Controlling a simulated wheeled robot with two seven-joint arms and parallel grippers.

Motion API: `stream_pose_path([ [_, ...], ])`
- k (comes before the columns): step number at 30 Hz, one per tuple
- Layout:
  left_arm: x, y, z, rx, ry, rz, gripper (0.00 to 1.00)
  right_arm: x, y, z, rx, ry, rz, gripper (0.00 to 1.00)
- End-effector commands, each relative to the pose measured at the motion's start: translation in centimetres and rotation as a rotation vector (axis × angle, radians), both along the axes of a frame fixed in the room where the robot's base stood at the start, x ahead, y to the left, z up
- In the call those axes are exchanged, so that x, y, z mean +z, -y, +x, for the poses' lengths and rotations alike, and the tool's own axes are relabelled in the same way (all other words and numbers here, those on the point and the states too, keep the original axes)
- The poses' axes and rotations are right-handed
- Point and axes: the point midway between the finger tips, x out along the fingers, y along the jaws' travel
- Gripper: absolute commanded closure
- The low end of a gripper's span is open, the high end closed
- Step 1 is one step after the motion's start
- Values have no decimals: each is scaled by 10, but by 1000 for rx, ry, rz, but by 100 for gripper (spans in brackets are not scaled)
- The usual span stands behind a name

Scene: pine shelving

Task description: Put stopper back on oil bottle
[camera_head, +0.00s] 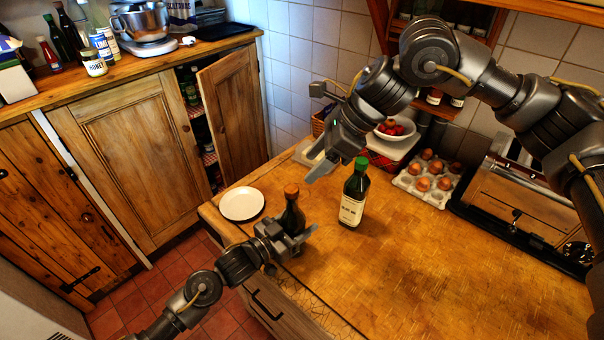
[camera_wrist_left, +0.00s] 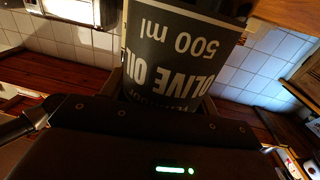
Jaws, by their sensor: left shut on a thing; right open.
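A dark oil bottle (camera_head: 291,218) stands upright near the left end of the wooden counter. Its brown, cork-like top (camera_head: 291,190) shows at the neck. My left gripper (camera_head: 298,240) is shut on the bottle's body, low down. In the left wrist view the bottle's dark label (camera_wrist_left: 185,55) reads olive oil, 500 ml, upside down; its top is out of that view. My right gripper (camera_head: 335,160) is open and empty, above the counter, up and to the right of the oil bottle.
A green-capped bottle (camera_head: 353,194) with a pale label stands right of the oil bottle, close below my right gripper. A white plate (camera_head: 242,204) lies to the left. An egg tray (camera_head: 409,182) and a toaster-like appliance (camera_head: 527,201) stand right. The front right counter is clear.

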Motion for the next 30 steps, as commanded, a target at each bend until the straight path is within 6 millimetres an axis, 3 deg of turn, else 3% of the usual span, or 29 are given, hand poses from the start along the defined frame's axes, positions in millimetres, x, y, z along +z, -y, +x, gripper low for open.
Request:
stream_pose_path([
  [6,-1,0,0,-1,-2,1,81,16,11,-1,0,0,1,44],
  [16,-1,0,-1,-1,-2,1,81,18,13,-1,1,-1,0,44],
  [17,-1,0,-1,-1,-2,1,36,18,12,-1,1,-1,0,44],
  [18,-1,0,-1,-1,-2,1,31,18,12,-1,1,-1,0,44],
  [22,-1,0,0,-1,-1,0,15,18,12,-1,1,-1,0,44],
  [30,0,0,-1,-1,0,0,15,18,12,-1,1,-1,0,44],
])
